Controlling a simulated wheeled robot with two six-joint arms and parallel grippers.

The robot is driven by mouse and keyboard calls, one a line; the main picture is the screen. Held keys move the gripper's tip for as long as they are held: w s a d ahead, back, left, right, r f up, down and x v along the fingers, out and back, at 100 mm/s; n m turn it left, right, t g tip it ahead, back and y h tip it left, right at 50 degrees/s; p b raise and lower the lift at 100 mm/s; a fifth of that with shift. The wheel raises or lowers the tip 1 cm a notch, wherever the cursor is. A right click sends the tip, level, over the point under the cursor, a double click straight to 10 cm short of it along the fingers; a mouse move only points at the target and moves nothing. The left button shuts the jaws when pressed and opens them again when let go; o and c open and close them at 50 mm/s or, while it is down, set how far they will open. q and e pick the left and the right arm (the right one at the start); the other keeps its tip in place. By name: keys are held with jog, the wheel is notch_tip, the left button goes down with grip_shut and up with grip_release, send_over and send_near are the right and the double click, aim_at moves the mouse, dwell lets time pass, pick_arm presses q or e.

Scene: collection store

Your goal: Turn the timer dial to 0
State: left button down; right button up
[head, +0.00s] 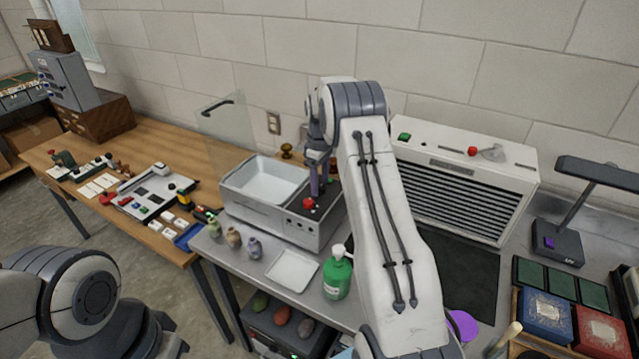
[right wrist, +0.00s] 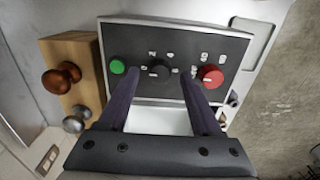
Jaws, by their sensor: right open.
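A black control panel (right wrist: 240,50) carries a green button (right wrist: 117,67), a black dial (right wrist: 158,73) with pale marks around it, and a red knob (right wrist: 210,75). I cannot read which dial is the timer or its exact setting. In the head view the panel is on the metal basin unit (head: 282,222), with its red knob (head: 309,203) showing. My right gripper (right wrist: 160,82) is open, its purple fingers on either side of the black dial in the picture; contact cannot be told. It also shows above the panel in the head view (head: 318,188). My left gripper is out of view.
A green pump bottle (head: 337,277), a white tray (head: 292,270) and small vases (head: 254,247) stand in front of the unit. A grilled white unit (head: 455,185) stands to the right. A wooden block with knobs (right wrist: 75,75) is beside the panel.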

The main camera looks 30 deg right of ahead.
aim_at(320, 187)
notch_tip(320, 187, up, 10)
jog(key=b, duration=0.2)
jog(key=shift+a, duration=0.1)
dwell(0.4)
